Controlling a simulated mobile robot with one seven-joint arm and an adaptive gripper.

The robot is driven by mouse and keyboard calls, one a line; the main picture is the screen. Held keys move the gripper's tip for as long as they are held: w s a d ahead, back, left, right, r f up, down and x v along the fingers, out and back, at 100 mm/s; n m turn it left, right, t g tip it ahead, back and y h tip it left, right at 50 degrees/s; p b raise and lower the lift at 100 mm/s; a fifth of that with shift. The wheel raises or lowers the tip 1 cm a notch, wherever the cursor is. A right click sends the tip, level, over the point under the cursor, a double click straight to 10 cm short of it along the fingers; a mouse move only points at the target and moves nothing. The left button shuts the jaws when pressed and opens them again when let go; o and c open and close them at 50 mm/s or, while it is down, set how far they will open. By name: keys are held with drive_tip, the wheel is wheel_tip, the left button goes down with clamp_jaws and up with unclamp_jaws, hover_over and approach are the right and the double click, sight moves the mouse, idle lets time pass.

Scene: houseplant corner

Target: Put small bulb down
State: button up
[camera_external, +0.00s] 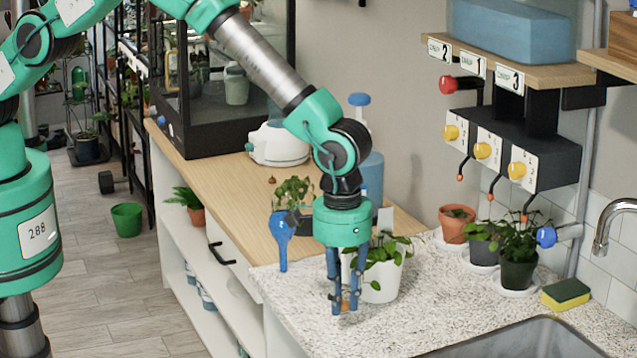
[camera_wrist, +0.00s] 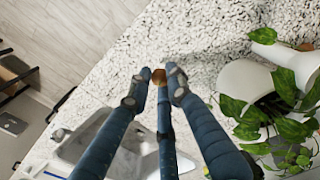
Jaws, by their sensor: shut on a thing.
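A small brown bulb (camera_external: 346,305) is between the fingertips of my gripper (camera_external: 345,306). In the wrist view the bulb (camera_wrist: 158,76) shows at the tips, and my gripper (camera_wrist: 160,88) is shut on it. The fingers point down at the speckled stone counter (camera_external: 310,335), close to its front edge. I cannot tell whether the bulb touches the stone. Another small brown bulb-like thing (camera_external: 272,180) lies on the wooden counter (camera_external: 225,185) further back.
A white pot (camera_external: 382,284) with a leafy plant stands close to the right of my gripper. A blue tool (camera_external: 282,232) is to the left. Several potted plants, a green-yellow sponge (camera_external: 565,294) and a sink (camera_external: 510,343) are further right. Bare stone lies in front of the fingers.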

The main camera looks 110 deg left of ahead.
hover_over(368, 336)
drive_tip(key=shift+f, duration=0.25)
idle(0.4)
drive_tip(key=shift+f, duration=1.8)
drive_tip(key=shift+f, duration=0.15)
drive_tip(key=o, duration=0.7)
wheel_tip(368, 336, up, 12)
drive_tip(key=shift+s+r, duration=0.1)
drive_tip(key=shift+r, duration=0.1)
